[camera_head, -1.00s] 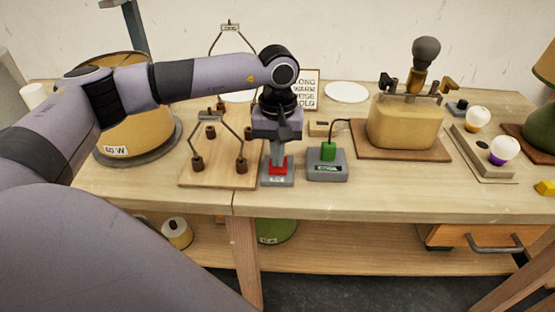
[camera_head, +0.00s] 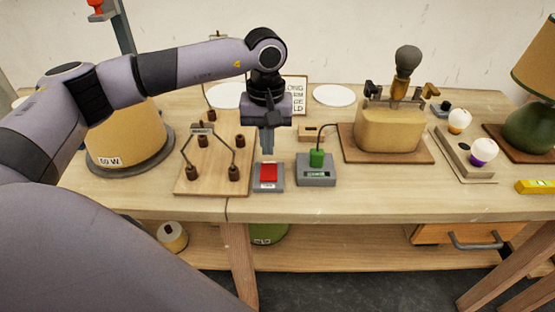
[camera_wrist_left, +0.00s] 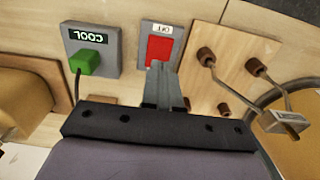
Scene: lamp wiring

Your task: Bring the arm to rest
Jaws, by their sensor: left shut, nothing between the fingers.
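My left gripper (camera_head: 267,143) is shut and empty. It points down just above and behind a grey box with a red rocker switch (camera_head: 269,173), apart from it in the head view. In the left wrist view the closed fingers (camera_wrist_left: 160,72) end beside the red switch (camera_wrist_left: 159,48), whose label reads OFF. My left arm reaches in from the left over the table. My right gripper is not in view.
A green-plugged grey box (camera_head: 316,175) stands right of the switch. A wooden peg board (camera_head: 210,178) with a bent wire stands left.

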